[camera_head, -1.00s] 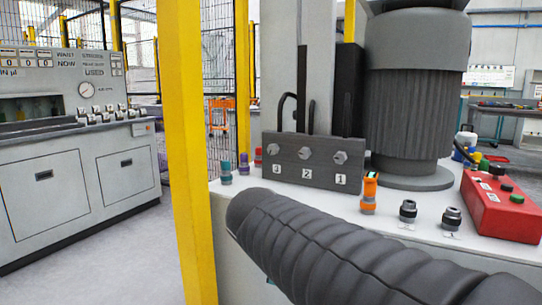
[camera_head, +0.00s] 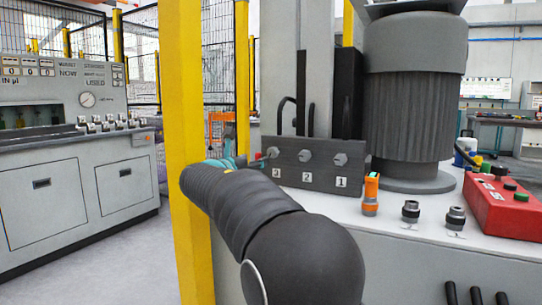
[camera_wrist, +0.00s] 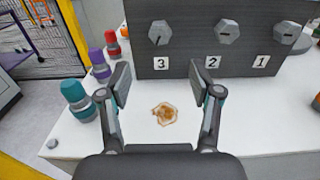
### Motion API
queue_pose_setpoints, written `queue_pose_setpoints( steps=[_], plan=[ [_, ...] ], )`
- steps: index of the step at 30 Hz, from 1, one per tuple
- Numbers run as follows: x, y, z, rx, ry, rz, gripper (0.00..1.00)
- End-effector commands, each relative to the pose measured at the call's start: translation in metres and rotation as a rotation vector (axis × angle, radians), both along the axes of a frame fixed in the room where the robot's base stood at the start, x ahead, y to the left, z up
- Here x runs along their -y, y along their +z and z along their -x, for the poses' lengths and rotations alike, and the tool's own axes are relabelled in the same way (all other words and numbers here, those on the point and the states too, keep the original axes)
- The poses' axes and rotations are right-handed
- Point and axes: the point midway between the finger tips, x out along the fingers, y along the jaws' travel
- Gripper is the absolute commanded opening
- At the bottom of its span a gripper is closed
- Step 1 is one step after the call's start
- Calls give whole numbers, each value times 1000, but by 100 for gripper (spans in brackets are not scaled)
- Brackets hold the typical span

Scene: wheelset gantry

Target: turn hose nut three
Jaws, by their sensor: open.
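Hose nut three (camera_wrist: 160,34) is a grey hex nut on the dark block's front face, above the label 3, left of nut two (camera_wrist: 228,32) and nut one (camera_wrist: 287,33). In the head view nut three (camera_head: 273,153) is at the left end of the block (camera_head: 318,178). My gripper (camera_wrist: 167,84) is open and empty, its fingers spread below and on either side of nut three in the wrist picture, apart from it. In the head view my arm hides most of the gripper; only teal parts and a fingertip show beside the block.
A brown stain (camera_wrist: 164,113) marks the white bench top (camera_wrist: 178,135). Teal (camera_wrist: 78,101), purple (camera_wrist: 99,63) and red (camera_wrist: 112,43) fittings stand left of the block. An orange fitting (camera_head: 370,195), two black fittings and a red button box (camera_head: 502,206) stand to the right.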

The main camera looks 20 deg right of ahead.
Motion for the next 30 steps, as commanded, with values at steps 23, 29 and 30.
queue_pose_setpoints(
  steps=[23,29,30],
  plan=[
    [95,-1,-73,0,-2,-4,64],
    [99,0,-75,1,-1,-3,64],
    [99,0,-75,1,-1,-3,64]
  ],
)
